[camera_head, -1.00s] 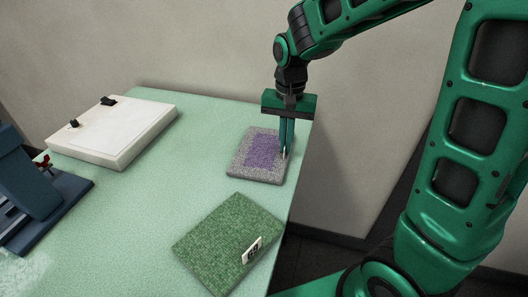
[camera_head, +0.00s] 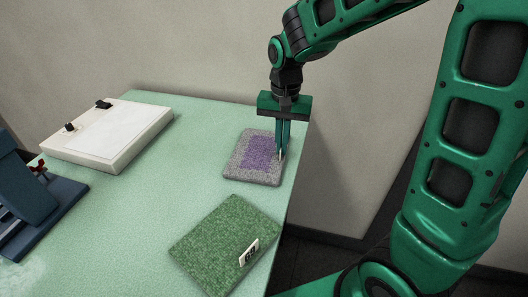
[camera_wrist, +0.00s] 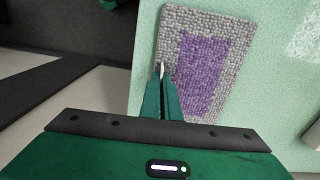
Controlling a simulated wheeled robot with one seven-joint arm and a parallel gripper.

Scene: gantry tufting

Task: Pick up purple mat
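The purple mat (camera_head: 256,150) is a small rectangle with a purple middle and a speckled grey border. It lies flat near the table's right edge in the head view. It also shows in the wrist view (camera_wrist: 203,70), up and right of the fingers. My gripper (camera_head: 281,155) points down at the mat's right border. In the wrist view my gripper (camera_wrist: 161,70) has its fingers close together, tips at the mat's edge. They appear shut on that border; the exact contact is partly hidden. I see no clear gap between mat and table.
A green mat (camera_head: 222,245) with a white number tag lies in front on the pale green table (camera_head: 135,210). A white board (camera_head: 108,136) with black clips sits at back left. A dark blue device (camera_head: 35,205) stands at left. A wall is behind.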

